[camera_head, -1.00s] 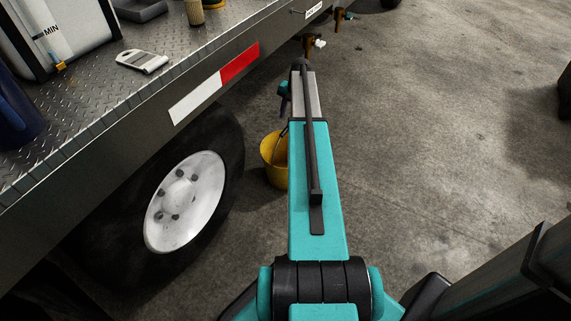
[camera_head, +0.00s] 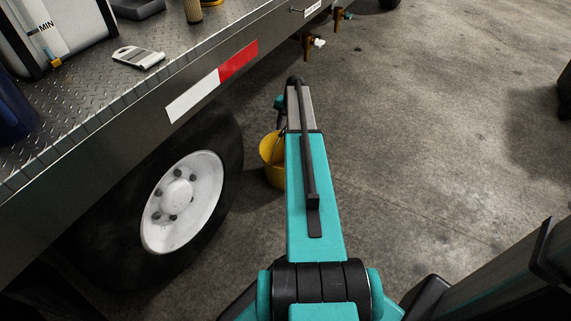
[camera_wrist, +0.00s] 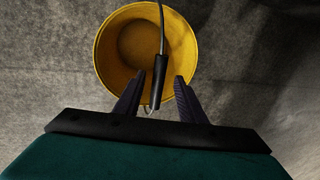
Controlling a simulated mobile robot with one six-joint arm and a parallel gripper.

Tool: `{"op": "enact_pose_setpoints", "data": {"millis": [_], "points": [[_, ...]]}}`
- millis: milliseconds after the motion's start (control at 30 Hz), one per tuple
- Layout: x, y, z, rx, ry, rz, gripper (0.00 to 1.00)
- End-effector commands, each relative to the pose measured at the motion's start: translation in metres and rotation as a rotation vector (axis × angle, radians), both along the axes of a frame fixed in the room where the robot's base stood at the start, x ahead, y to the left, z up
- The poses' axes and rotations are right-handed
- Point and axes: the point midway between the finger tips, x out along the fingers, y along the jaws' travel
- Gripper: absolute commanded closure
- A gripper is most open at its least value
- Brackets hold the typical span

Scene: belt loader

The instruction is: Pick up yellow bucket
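The yellow bucket (camera_head: 271,155) stands on the concrete floor beside the truck's wheel in the head view, partly hidden behind my arm. In the wrist view the bucket (camera_wrist: 110,45) is seen from above, empty inside. A gap shows between the grip and each finger. In the head view the gripper is mostly hidden by my arm.
The truck wheel (camera_head: 183,202) is close to the left of the bucket. The metal truck bed (camera_head: 90,95) overhangs at the left, with a bottle opener-like tool (camera_head: 138,57) on it. Brass taps (camera_head: 308,45) hang under its edge. The floor to the right (camera_head: 440,130) is clear.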

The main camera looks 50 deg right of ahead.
Motion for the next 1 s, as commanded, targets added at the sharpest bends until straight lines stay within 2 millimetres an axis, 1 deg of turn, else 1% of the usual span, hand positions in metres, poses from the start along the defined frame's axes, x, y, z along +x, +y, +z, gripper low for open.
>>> {"op": "enact_pose_setpoints", "data": {"millis": [100, 400, 533, 667, 800, 900, 1000], "points": [[0.001, 0.000, -0.006, 0.000, 0.000, 0.000, 0.63], [0.001, 0.000, -0.006, 0.000, 0.000, 0.000, 0.63], [0.002, -0.001, -0.010, 0.000, 0.000, -0.001, 0.63], [0.003, -0.003, -0.022, 0.000, 0.000, -0.001, 0.63], [0.006, -0.007, -0.040, 0.000, 0.000, -0.001, 0.63], [0.008, -0.006, -0.050, 0.001, 0.000, -0.001, 0.63], [0.009, -0.005, -0.056, 0.000, 0.000, -0.001, 0.63]]}}
